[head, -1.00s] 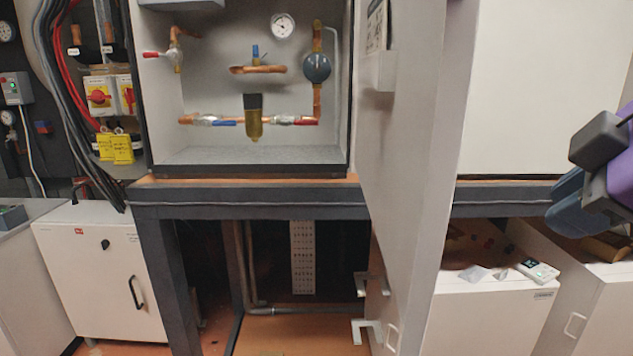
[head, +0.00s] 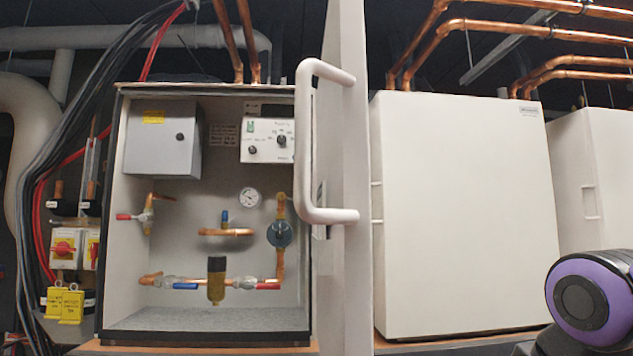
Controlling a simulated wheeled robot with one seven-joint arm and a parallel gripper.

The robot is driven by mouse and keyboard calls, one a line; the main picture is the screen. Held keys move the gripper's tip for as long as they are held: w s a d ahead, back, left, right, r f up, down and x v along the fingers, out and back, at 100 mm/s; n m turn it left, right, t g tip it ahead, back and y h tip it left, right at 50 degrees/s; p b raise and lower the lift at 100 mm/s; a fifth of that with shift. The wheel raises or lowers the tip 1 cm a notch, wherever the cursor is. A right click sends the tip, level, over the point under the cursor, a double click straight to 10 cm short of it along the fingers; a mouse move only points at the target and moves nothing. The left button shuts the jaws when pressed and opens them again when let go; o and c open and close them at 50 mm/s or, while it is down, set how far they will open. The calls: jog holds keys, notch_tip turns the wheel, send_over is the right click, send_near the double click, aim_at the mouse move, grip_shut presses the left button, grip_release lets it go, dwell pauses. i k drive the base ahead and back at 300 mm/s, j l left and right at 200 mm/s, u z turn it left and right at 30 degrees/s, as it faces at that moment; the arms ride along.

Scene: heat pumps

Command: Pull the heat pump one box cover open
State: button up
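The heat pump box (head: 125,250) stands open in the left half of the head view, with its pipes, gauge and valves showing. Its white cover (head: 343,120) shows as a tall, nearly edge-on panel to the right of the opening. A thick white bar handle (head: 308,150) is fixed to this panel, on the side toward the box. A purple and black part of my arm shows at the lower right, apart from the cover. My gripper's fingers are not in view.
A large closed white cabinet (head: 465,210) stands right of the panel, with another white unit (head: 598,190) beyond it. Copper pipes (head: 520,28) run overhead.

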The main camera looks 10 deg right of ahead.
aim_at(160, 136)
jog(key=l+u, duration=0.4)
jog(key=k+l+u, duration=0.1)
jog(key=l+u, duration=0.25)
jog(key=j+z, duration=0.4)
jog(key=j, duration=1.4)
